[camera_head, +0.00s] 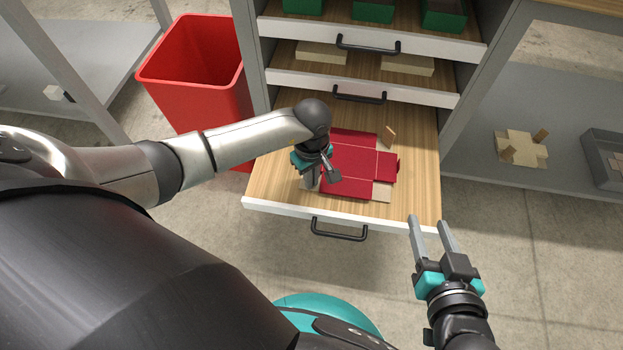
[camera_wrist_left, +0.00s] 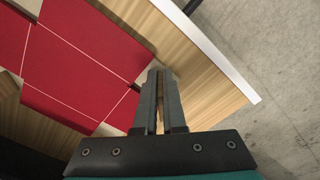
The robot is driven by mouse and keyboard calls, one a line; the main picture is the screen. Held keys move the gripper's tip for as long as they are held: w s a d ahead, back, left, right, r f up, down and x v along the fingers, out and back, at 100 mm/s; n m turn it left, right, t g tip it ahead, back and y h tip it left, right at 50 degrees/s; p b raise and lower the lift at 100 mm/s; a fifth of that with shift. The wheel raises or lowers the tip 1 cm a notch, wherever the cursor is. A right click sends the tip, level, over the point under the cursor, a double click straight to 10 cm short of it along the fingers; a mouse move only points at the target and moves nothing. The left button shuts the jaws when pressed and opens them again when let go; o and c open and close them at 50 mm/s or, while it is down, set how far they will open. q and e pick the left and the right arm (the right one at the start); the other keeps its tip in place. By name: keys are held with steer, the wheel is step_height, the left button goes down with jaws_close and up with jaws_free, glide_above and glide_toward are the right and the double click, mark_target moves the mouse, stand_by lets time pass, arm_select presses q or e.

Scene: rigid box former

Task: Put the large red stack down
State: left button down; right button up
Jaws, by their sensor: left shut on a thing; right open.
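The large red stack (camera_head: 352,166) is a flat, red, cross-shaped blank with pale fold lines, low over the wooden bottom of the pulled-out lowest drawer (camera_head: 268,183). My left gripper (camera_head: 322,182) is at its front left part, pointing down, shut with a narrow gap between the fingers. In the left wrist view the red stack (camera_wrist_left: 75,60) spreads to the left of the fingers (camera_wrist_left: 161,80); the grasped edge is mostly hidden. I cannot tell whether the stack touches the drawer bottom. My right gripper (camera_head: 432,226) is open and empty, in front of the drawer's right corner.
A small tan piece (camera_head: 390,134) stands at the red stack's back edge. Pale board shows at its front right. Shallower drawers above hold tan pieces (camera_head: 408,64) and green boxes (camera_head: 443,17). A red bin (camera_head: 195,75) stands left. The drawer's right side has bare wood.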

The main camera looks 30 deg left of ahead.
stand_by(0.3)
arm_select(q)
steer(key=shift+f, duration=0.15)
steer(key=c, duration=1)
jaws_free()
